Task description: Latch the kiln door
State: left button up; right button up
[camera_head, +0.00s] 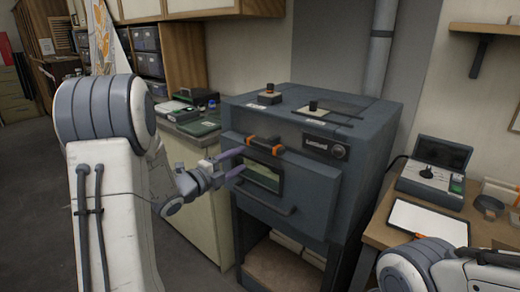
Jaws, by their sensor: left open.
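The kiln (365,135) is a dark blue-grey box on a stand in the middle of the view. Its door (305,190) faces me, with a small window (263,176) and a bar handle (265,199) below it. The door looks closed or nearly so; I cannot tell whether a narrow gap remains. A dark latch piece with orange ends (264,144) sits above the window. My left gripper (243,161) is open and empty at the door's left side, close to the latch and window. I cannot tell whether its fingertips touch the door. My right gripper is out of view.
A side counter (196,160) with dark cases stands left of the kiln. A wooden table (385,227) on the right holds a white panel (428,222) and an open grey device (432,176). A vertical pipe (380,50) rises behind the kiln. Open floor lies at the left.

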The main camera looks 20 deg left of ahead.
aim_at(260, 147)
pick_arm(q)
jog(key=p+x, duration=0.1)
jog(key=x, duration=0.2)
jog(key=p+x, duration=0.1)
jog(key=x, duration=0.2)
jog(key=p+x, duration=0.1)
jog(key=x, duration=0.2)
jog(key=shift+w+r, duration=0.1)
jog(key=shift+r, duration=0.2)
jog(key=shift+w+d, duration=0.15)
jog(key=shift+w, duration=0.3)
grip_shut()
jog(key=shift+f, duration=0.1)
dwell(0.6)
